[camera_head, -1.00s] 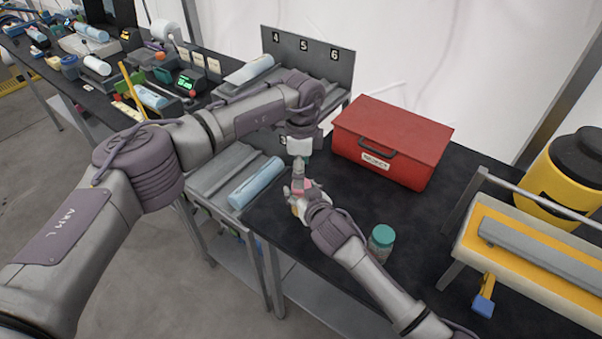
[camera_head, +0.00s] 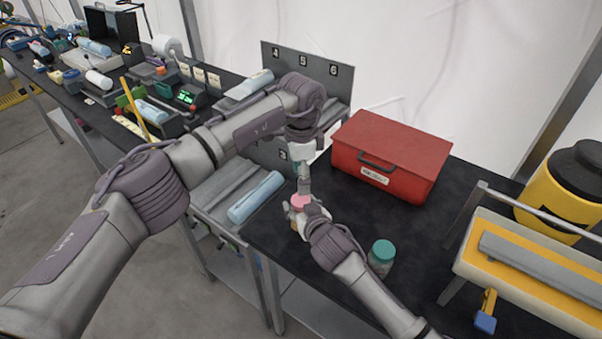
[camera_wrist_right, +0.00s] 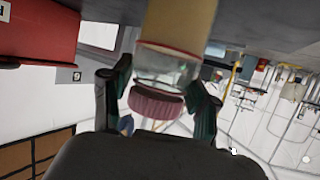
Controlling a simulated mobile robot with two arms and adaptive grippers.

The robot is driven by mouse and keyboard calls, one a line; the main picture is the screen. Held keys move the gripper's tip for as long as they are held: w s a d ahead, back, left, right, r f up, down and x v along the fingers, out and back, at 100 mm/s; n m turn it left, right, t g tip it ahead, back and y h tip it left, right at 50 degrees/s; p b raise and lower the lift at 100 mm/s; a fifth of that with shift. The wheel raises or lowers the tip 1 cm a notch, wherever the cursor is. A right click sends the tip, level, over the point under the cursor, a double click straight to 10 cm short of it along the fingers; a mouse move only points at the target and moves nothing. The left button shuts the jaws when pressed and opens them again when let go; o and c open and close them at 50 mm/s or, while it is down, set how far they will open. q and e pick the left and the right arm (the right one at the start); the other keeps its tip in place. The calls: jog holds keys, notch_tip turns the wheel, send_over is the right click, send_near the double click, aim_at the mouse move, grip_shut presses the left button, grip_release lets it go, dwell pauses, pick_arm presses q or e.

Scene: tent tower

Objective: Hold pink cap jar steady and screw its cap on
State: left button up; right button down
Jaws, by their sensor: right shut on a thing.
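The pink cap jar (camera_wrist_right: 166,68) shows in the right wrist view as a clear body with a tan part, with its pink cap (camera_wrist_right: 155,103) at the lower end in that picture. The cap sits at the jar's mouth; I cannot tell how tightly. In the head view the pink cap (camera_head: 300,201) shows just above my right gripper (camera_head: 298,214), which is shut on the jar. The right gripper's fingers (camera_wrist_right: 160,95) lie on either side of it. My left gripper (camera_head: 304,186) points down right over the cap. Its fingertips are too small to tell open from shut.
A red toolbox (camera_head: 392,158) stands behind on the dark table (camera_head: 345,245). A teal-lidded jar (camera_head: 381,257) stands close to my right forearm. A blue cylinder (camera_head: 256,197) lies on a grey rack to the left. A yellow-and-white fixture (camera_head: 535,255) stands at the right.

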aim_at(301, 199)
pick_arm(q)
notch_tip(301, 199, down, 8)
jog(key=shift+r, duration=0.25)
jog(key=c, duration=1.2)
jog(key=shift+m, duration=1.6)
jog(key=o, duration=1.3)
jog(key=shift+r, duration=2.3)
